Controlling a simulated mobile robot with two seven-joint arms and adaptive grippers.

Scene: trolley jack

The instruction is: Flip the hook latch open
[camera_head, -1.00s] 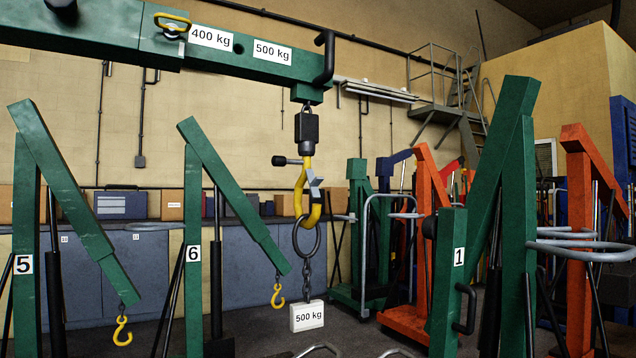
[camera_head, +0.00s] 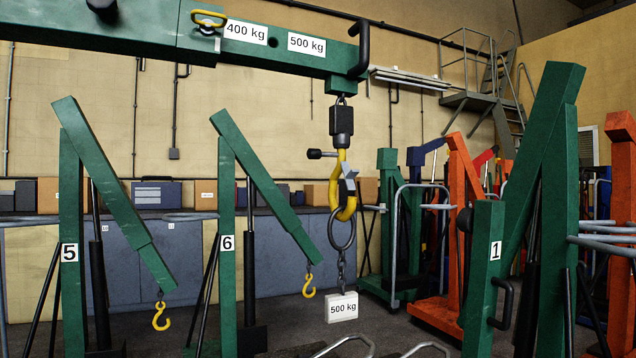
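A yellow hook (camera_head: 343,200) hangs from the black swivel block (camera_head: 342,122) under the end of the green boom (camera_head: 285,48). A small grey metal latch (camera_head: 348,180) sits across the hook's mouth; I cannot tell clearly whether it is fully closed. A dark knob (camera_head: 315,154) sticks out to the left of the hook's top. Neither of my grippers is in view.
Green crane posts 5 (camera_head: 71,240) and 6 (camera_head: 228,240) stand at left, each with a smaller yellow hook. Green post 1 (camera_head: 483,270) with a black handle stands at right. An orange crane (camera_head: 459,220) is behind. The space around the hook looks free.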

